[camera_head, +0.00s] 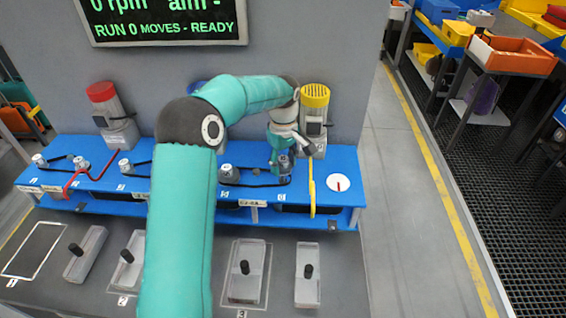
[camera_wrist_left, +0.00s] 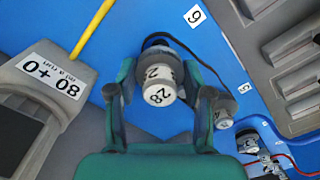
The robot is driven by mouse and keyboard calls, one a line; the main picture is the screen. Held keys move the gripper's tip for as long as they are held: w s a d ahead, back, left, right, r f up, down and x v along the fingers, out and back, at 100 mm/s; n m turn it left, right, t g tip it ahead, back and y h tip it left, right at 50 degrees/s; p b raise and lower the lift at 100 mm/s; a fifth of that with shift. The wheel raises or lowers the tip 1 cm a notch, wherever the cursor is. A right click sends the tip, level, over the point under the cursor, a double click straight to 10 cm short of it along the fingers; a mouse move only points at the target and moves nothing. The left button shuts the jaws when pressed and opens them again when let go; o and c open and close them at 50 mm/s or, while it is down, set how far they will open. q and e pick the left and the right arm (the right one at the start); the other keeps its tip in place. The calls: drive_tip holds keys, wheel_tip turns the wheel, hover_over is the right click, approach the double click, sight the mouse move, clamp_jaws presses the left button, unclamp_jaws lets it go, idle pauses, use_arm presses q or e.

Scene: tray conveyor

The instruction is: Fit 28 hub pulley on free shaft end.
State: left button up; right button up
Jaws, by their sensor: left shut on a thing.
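My left gripper (camera_head: 283,152) reaches down at the right end of the blue deck (camera_head: 345,160). In the left wrist view its two fingers (camera_wrist_left: 162,90) are shut on a grey-white hub pulley marked 28 (camera_wrist_left: 158,92), one finger on each side. The pulley (camera_head: 285,168) is largely covered by the gripper in the head view. A black belt (camera_wrist_left: 190,52) runs close beside and behind it near label 6. I cannot tell whether the pulley sits on a shaft, as its underside is hidden. My right gripper is not in view.
A yellow upright bar (camera_head: 312,190) and a white dial (camera_head: 339,182) stand right of the gripper. The yellow-capped motor (camera_head: 315,115) is behind. Other belted pulleys (camera_head: 125,166) line the deck leftward.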

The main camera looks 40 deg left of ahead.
sight(283, 173)
use_arm(q)
drive_tip(key=shift+f+b, duration=1.6)
drive_tip(key=shift+f, duration=0.6)
drive_tip(key=o, duration=1.3)
drive_tip(key=shift+r, duration=0.1)
wheel_tip(283, 173, up, 12)
drive_tip(key=shift+f, duration=0.15)
